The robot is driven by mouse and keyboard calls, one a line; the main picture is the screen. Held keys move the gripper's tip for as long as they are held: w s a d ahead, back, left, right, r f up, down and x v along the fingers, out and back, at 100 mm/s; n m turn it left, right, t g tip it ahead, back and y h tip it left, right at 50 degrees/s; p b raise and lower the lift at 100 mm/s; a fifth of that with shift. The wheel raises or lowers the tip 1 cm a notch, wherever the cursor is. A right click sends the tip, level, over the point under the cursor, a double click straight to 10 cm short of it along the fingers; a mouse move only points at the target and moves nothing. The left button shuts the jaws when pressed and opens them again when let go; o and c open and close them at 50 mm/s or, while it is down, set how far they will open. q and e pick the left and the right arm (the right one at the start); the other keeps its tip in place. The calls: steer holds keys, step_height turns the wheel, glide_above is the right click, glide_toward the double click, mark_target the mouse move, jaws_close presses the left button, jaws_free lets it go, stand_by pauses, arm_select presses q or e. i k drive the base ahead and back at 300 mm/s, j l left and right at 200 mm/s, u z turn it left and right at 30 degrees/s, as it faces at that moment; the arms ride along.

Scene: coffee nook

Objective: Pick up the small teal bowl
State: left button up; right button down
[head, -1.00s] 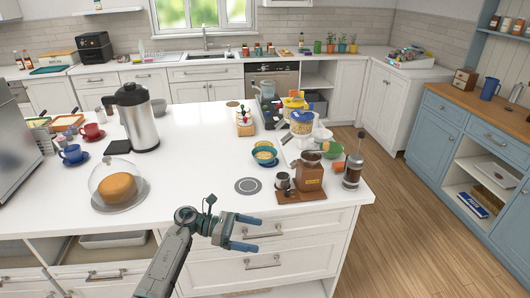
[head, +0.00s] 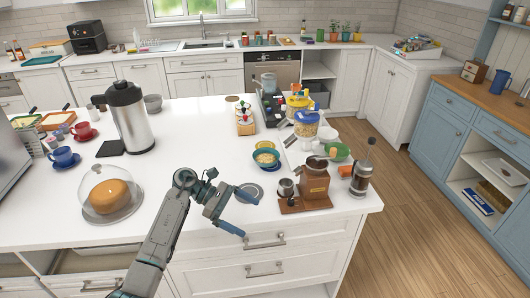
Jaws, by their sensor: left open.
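The small teal bowl (head: 278,163) stands on the white counter island (head: 205,150), right of its middle, and something pale yellow shows inside it. My left gripper (head: 250,215) is open and empty, with its two fingers apart near the front edge of the island. It is on the near side of the bowl, a short way from it, and does not touch it. My right gripper is not in view.
A coffee grinder (head: 314,179) on a wooden board and a French press (head: 361,179) stand to the right. A steel jug (head: 131,128) and a glass dome (head: 109,193) stand left. The counter between jug and bowl is clear.

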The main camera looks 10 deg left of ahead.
mark_target(264, 157)
steer(key=i+j, duration=0.2)
steer(key=i, duration=0.15)
steer(key=i+j, duration=0.15)
steer(key=i, duration=0.25)
steer(key=i+j, duration=0.2)
steer(key=i, duration=0.15)
